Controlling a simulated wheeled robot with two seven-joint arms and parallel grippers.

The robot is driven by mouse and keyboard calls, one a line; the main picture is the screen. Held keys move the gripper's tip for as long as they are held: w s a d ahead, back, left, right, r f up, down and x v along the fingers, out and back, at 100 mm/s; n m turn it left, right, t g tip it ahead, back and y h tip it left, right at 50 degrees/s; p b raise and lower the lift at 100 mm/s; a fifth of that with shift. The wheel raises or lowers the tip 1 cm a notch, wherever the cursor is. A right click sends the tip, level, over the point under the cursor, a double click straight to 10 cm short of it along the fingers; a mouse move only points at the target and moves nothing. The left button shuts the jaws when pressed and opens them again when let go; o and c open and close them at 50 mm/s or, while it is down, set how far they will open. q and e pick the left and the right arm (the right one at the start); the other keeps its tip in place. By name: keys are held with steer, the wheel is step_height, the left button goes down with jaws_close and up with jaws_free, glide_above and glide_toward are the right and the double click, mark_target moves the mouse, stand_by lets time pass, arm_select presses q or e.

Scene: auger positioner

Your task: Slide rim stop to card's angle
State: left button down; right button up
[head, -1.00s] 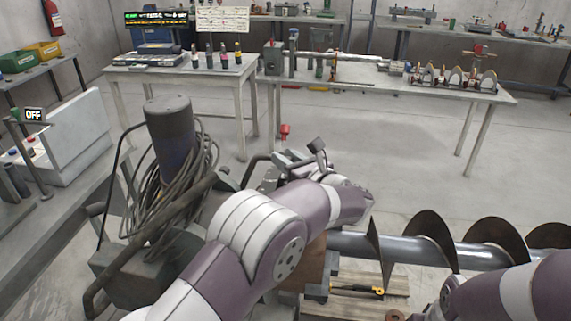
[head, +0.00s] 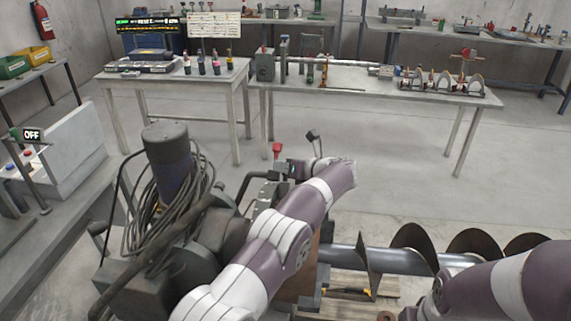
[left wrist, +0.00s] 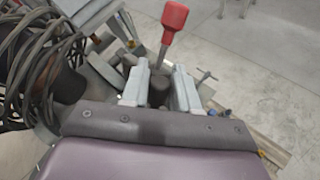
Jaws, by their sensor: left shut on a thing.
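My left gripper (left wrist: 160,80) has its two pale fingers on either side of a dark, rounded block (left wrist: 158,92), and is shut on it. I cannot tell for sure that this block is the rim stop. A red-handled lever (left wrist: 173,17) rises just beyond the fingertips; its red knob (head: 277,149) also shows in the head view. There my left gripper (head: 284,170) is at the auger positioner's far side, its fingertips small and partly hidden. A white card (head: 214,24) stands upright on the back left table; its marks are too small to read. My right gripper is out of view.
A motor (head: 166,155) with coiled cable (head: 205,195) stands left of my left arm. A steel auger (head: 430,250) extends right over wooden pallets. My right arm is at lower right. Worktables (head: 455,97) stand beyond a clear floor.

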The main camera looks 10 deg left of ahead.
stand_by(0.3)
arm_select(q)
steer(key=c, duration=1)
jaws_free()
